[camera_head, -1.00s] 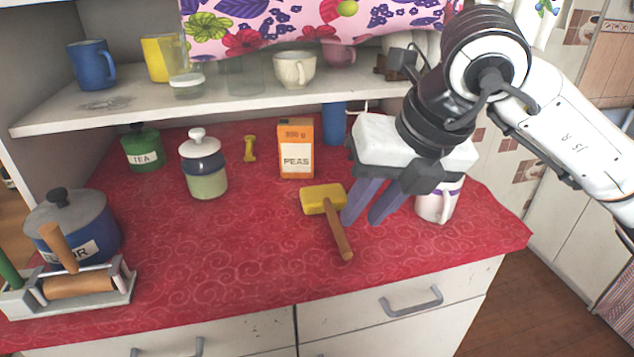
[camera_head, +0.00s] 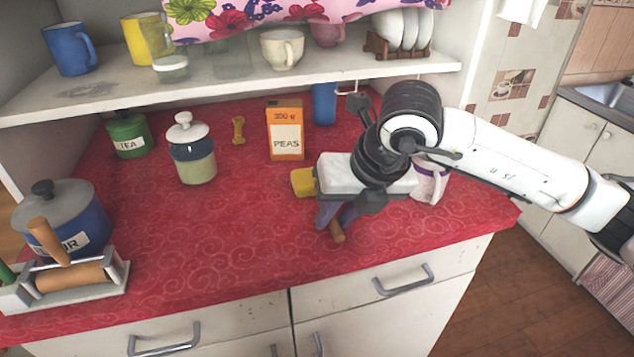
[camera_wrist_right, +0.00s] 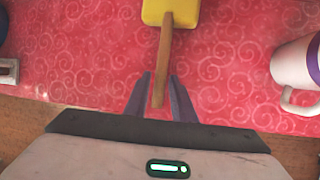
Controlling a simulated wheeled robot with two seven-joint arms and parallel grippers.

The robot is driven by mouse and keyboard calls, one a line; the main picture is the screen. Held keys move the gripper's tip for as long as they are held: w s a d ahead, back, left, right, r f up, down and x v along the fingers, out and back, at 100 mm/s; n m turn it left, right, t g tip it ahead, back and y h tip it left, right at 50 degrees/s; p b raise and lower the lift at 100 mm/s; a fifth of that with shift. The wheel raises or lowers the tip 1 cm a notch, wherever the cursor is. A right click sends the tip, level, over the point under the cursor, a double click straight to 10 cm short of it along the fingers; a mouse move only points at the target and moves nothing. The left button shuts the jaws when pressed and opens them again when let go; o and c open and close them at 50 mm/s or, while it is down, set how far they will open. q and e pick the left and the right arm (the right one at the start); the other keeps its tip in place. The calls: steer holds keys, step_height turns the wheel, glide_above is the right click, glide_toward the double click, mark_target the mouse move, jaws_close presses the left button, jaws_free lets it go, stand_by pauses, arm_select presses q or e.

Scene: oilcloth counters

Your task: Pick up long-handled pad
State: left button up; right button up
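The long-handled pad has a yellow block head (camera_head: 302,182) and a brown wooden handle, and lies on the red counter. In the right wrist view the pad's handle (camera_wrist_right: 164,60) runs down between the two fingers of my right gripper (camera_wrist_right: 160,76). The fingers are apart, with a gap on each side of the handle. In the head view my right gripper (camera_head: 333,224) is over the handle and hides most of it; only its end shows below the fingers. My left gripper is not in view.
A white and purple mug (camera_head: 430,184) stands close on the right of my right gripper. An orange peas box (camera_head: 286,132) stands behind the pad. A lidded jar (camera_head: 192,160) and a blue pot (camera_head: 75,225) are on the left. The front middle of the counter is clear.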

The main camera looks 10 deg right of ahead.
jaws_close()
steer(key=shift+r, duration=0.1)
